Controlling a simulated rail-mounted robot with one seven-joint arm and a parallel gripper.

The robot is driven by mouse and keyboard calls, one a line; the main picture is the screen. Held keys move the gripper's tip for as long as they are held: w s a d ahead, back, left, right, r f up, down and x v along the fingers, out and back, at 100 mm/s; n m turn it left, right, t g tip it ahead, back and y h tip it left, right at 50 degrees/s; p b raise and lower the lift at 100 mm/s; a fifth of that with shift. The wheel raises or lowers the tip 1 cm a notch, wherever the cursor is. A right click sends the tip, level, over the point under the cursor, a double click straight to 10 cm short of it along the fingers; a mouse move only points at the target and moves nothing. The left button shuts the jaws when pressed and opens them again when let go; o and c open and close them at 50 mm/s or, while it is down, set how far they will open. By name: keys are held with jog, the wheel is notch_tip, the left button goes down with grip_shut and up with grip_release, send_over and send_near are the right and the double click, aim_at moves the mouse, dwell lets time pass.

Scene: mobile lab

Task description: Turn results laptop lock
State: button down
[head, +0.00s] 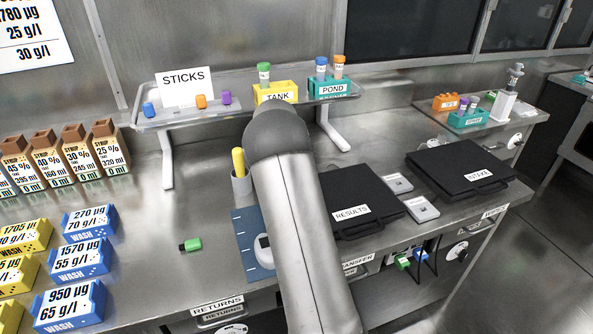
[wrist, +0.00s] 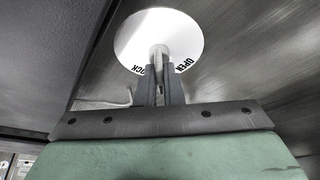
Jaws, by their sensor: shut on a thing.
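The results laptop (head: 375,198) is black and shut, with a white RESULTS label on its front edge. It lies on the steel bench to the right of my arm. In the wrist view, the lock is a white round dial (wrist: 160,25) with OPEN printed at its lower right and a partly hidden word ending in OCK at its lower left. A pale knob (wrist: 158,51) stands out from the dial's lower middle. My gripper (wrist: 160,82) is shut on this knob. In the head view my arm hides the gripper and this dial.
A second black laptop labelled INTAKE (head: 462,168) lies to the right. A raised shelf (head: 190,118) holds the TANK and POND racks behind my arm. A green-capped vial (head: 190,244) lies on the bench at left. Blue WASH boxes (head: 90,222) stand farther left.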

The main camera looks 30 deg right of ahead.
jog(key=m+g, duration=0.1)
jog(key=m, duration=0.3)
jog(key=shift+w+a+m+g+h+p, duration=0.1)
jog(key=shift+w+m+g+h+p, duration=0.05)
jog(key=shift+m+g+h+p, duration=0.2)
jog(key=shift+m+g+p, duration=0.45)
jog(key=shift+m+g, duration=0.3)
jog(key=shift+m, duration=1)
jog(key=c, duration=1.6)
grip_release()
jog(key=shift+o, duration=0.2)
jog(key=v, duration=1.7)
jog(key=shift+r, duration=0.3)
